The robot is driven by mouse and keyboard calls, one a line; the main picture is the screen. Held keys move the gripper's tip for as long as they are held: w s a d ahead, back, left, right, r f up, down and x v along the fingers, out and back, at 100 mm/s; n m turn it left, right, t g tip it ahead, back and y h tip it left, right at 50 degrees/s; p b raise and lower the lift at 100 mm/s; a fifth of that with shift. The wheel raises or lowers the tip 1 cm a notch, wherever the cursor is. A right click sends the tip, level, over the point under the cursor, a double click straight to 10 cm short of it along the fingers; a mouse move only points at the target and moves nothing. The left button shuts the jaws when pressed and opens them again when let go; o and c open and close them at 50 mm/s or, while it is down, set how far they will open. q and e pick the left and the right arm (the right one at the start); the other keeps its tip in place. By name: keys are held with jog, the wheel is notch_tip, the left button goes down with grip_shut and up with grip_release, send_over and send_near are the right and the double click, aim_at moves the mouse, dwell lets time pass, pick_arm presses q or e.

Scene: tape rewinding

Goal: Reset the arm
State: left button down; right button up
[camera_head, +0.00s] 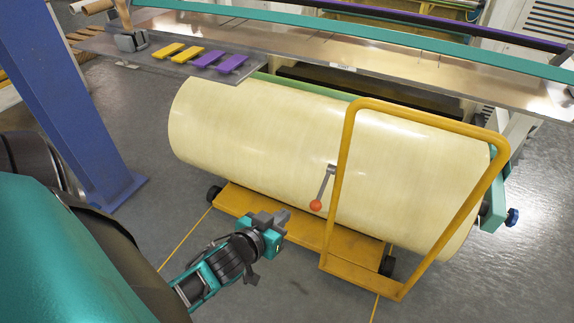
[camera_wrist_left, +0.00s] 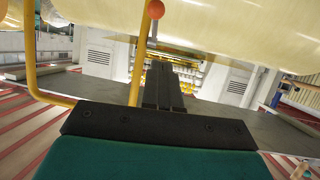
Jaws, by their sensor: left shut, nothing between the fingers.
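My left gripper (camera_head: 283,216) is shut and empty, held in front of the yellow cart, left of the lever. Its closed fingers also show in the left wrist view (camera_wrist_left: 162,85). My left arm comes in from the lower left. The lever with an orange ball knob (camera_head: 316,205) stands apart from the gripper to its right; the knob also shows in the left wrist view (camera_wrist_left: 156,9). A large cream roll (camera_head: 265,130) lies across the middle behind the gripper. My right gripper is not in view.
The yellow cart (camera_head: 237,201) with its tall handle frame (camera_head: 344,175) stands in front of the roll. A metal shelf (camera_head: 165,62) above the roll bears several yellow and purple pieces. A blue post (camera_head: 70,95) stands at left. Grey floor is open at the lower right.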

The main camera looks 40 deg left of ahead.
pick_arm(q)
jog(key=shift+s, duration=0.1)
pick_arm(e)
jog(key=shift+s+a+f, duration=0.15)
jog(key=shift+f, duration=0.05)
pick_arm(q)
jog(key=s+d+r+m+g+h+p, duration=0.2)
jog(key=s+d+p, duration=0.4)
jog(key=d, duration=0.6)
jog(key=shift+m+g+h, duration=0.3)
jog(key=shift+m+h, duration=0.5)
jog(key=shift+m, duration=0.4)
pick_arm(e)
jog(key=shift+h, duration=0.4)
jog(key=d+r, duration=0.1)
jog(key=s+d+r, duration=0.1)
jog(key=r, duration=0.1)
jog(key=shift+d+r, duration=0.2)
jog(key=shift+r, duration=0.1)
pick_arm(q)
jog(key=shift+d+r, duration=0.15)
jog(key=shift+d, duration=0.05)
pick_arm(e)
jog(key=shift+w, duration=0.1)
